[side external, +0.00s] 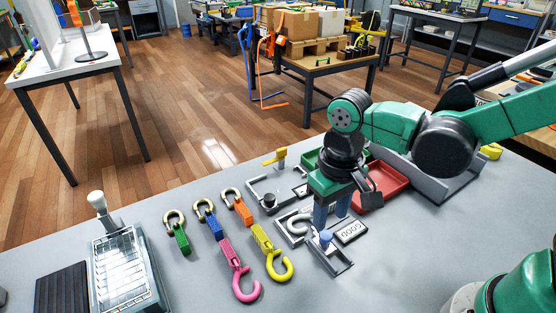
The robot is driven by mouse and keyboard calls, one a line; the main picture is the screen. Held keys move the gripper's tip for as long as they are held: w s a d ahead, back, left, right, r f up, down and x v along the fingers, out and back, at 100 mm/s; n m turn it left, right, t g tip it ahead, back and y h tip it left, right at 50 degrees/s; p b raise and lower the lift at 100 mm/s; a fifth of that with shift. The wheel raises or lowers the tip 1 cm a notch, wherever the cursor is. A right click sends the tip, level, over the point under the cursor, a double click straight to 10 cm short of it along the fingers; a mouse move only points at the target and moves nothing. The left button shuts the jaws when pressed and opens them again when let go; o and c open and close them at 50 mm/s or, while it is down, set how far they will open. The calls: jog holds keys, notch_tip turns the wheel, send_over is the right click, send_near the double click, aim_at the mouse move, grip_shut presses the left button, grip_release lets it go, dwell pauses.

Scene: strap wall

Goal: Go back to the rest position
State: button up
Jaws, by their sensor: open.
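My gripper (333,212) points down over the right part of the grey bench, above a small grey fixture plate. Its blue-grey fingers hang close to the fixture and the white label reading GOOD (351,232). My arm reaches in from the right. A grey curved piece (299,222) lies at the fixture, left of the fingers. Whether the fingers touch anything is hard to see at this size.
Straps with hooks lie left: a green one (182,238), a blue-pink one (232,258) and an orange-yellow one (262,240). A red tray (388,180) sits behind my gripper. A yellow-handled clamp (275,157) stands nearby. A wire-topped box (125,265) is at left.

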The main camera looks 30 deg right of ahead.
jog(key=shift+r, duration=0.35)
jog(key=c, duration=0.4)
jog(key=shift+o, duration=0.2)
notch_tip(320, 180, up, 5)
jog(key=shift+r, duration=0.15)
jog(key=d+t, duration=0.4)
jog(key=d, duration=0.1)
jog(key=d+t, duration=0.2)
jog(key=d, duration=0.1)
jog(key=shift+w+d+r+t, duration=0.25)
jog(key=shift+r+t, duration=0.05)
jog(key=shift+c, duration=0.4)
jog(key=shift+d, duration=0.2)
grip_shut()
jog(key=w+a+f+m+g+y, duration=0.1)
jog(key=w+a+f+m+g, duration=0.2)
jog(key=w+a+m+g, duration=0.35)
jog(key=s+f, duration=0.1)
jog(key=f, duration=0.2)
jog(key=s+f+g, duration=0.1)
jog(key=f, duration=0.2)
jog(key=s+a+f+n+g, duration=0.1)
jog(key=s+f, duration=0.1)
jog(key=f, duration=0.1)
jog(key=shift+s+g, duration=0.1)
jog(key=shift+g, duration=0.15)
